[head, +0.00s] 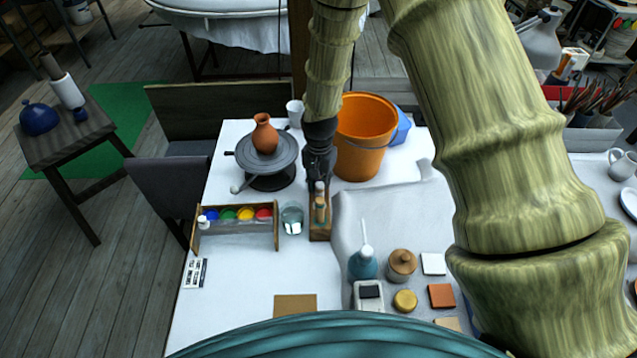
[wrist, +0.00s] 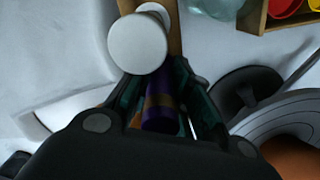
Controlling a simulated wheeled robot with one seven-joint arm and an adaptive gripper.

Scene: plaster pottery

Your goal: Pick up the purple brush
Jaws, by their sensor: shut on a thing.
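The purple brush (wrist: 158,84) shows in the wrist view as a dark purple shaft with a brown band. It sits between the two dark fingers of my gripper (wrist: 158,98), which is shut on it. In the head view my gripper (head: 318,172) points down over the wooden holder (head: 320,234), and the purple of the brush is hard to make out there. The holder also shows at the top of the wrist view (wrist: 174,22). Pale round ends (wrist: 138,44) stand close in front of the brush. Whether the brush's lower end is in the holder is hidden.
A paint rack (head: 238,241) and glass jar (head: 291,222) stand left of the holder. A turntable (head: 272,178) bears an orange-brown vase (head: 265,136). An orange bucket (head: 362,150) stands right behind my gripper. A teal bottle (head: 363,265) stands front right. The white table's front left is fairly clear.

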